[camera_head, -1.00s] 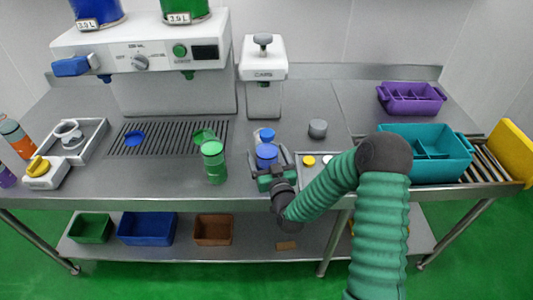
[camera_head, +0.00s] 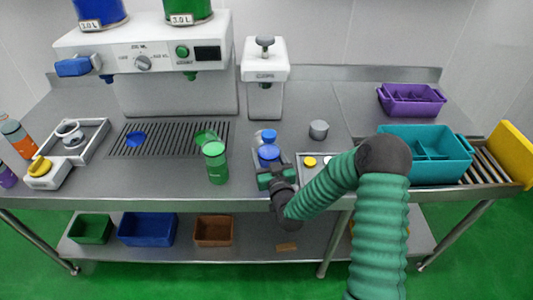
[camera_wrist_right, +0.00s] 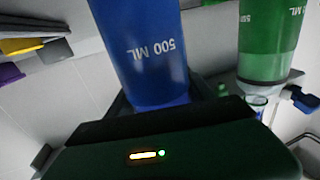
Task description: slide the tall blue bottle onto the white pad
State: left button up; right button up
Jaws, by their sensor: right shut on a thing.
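The tall blue bottle (camera_head: 268,154) stands upright in front of the capping device, seen from above with its blue top. In the right wrist view the blue bottle (camera_wrist_right: 147,55) is large and reads 500 ML. My right gripper (camera_head: 269,176) is shut on the blue bottle from the front, low on its body, which is partly hidden by the gripper. I cannot make out the white pad clearly. My left gripper is not in view.
A green bottle (camera_head: 215,163) stands to the left; it also shows in the right wrist view (camera_wrist_right: 268,45). The capping device (camera_head: 265,85) is behind. A grey cylinder (camera_head: 318,130) and a tray with yellow and white discs (camera_head: 310,161) lie to the right. A teal crate (camera_head: 425,160) is farther right.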

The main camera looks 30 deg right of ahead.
jog(key=shift+d+b+x, duration=0.2)
jog(key=shift+x, duration=0.8)
jog(key=shift+d+b+x, duration=0.2)
jog(key=shift+x, duration=0.85)
jog(key=shift+d+b+x, duration=0.2)
jog(key=shift+x, duration=0.8)
grip_shut()
jog(key=shift+s+r, duration=0.1)
jog(key=shift+s, duration=0.15)
jog(key=d+b+x, duration=0.1)
jog(key=b+x, duration=0.1)
jog(key=x, duration=0.4)
jog(key=shift+s, duration=0.2)
jog(key=shift+d, duration=0.1)
jog(key=b+x, duration=0.1)
jog(key=x, duration=0.2)
jog(key=d+b+x, duration=0.1)
jog(key=x, duration=0.2)
jog(key=shift+s+b, duration=0.25)
jog(key=shift+b, duration=0.05)
